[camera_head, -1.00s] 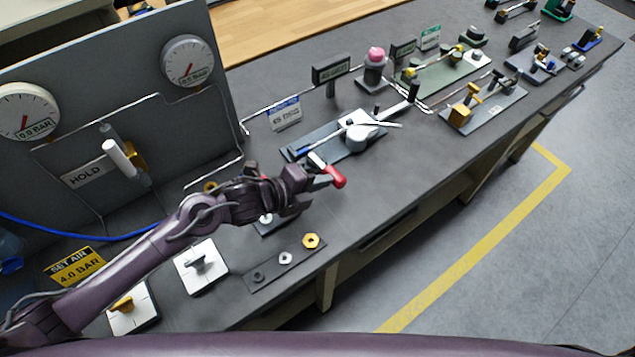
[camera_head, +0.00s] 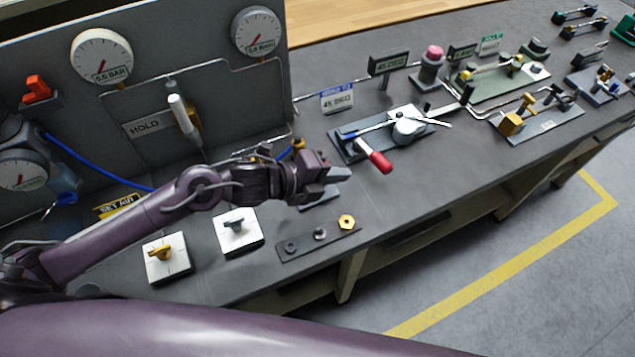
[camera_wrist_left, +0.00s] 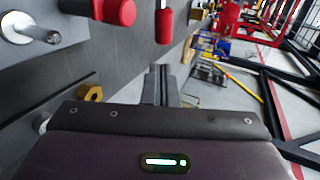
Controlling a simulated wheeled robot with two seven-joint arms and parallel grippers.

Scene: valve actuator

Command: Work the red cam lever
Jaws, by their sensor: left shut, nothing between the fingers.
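The red cam lever (camera_head: 376,158) shows in the head view as a red grip on a short pale arm. It slants down and right from the front edge of a grey plate (camera_head: 347,150) that carries a round pale cam body (camera_head: 408,128). My left gripper (camera_head: 346,174) is shut and empty, left of the red grip with a small gap. In the left wrist view, its fingers (camera_wrist_left: 159,84) sit together over the bench edge. A red handle (camera_wrist_left: 163,22) shows beyond them, probably the lever. My right gripper is not in view.
A strip with hex nuts (camera_head: 318,237) and two white knob plates (camera_head: 238,232) lie on the near bench. A gauge panel (camera_head: 150,85) stands behind on the left. A yellow clamp fixture (camera_head: 512,122) stands to the right. Bare bench lies right of the lever.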

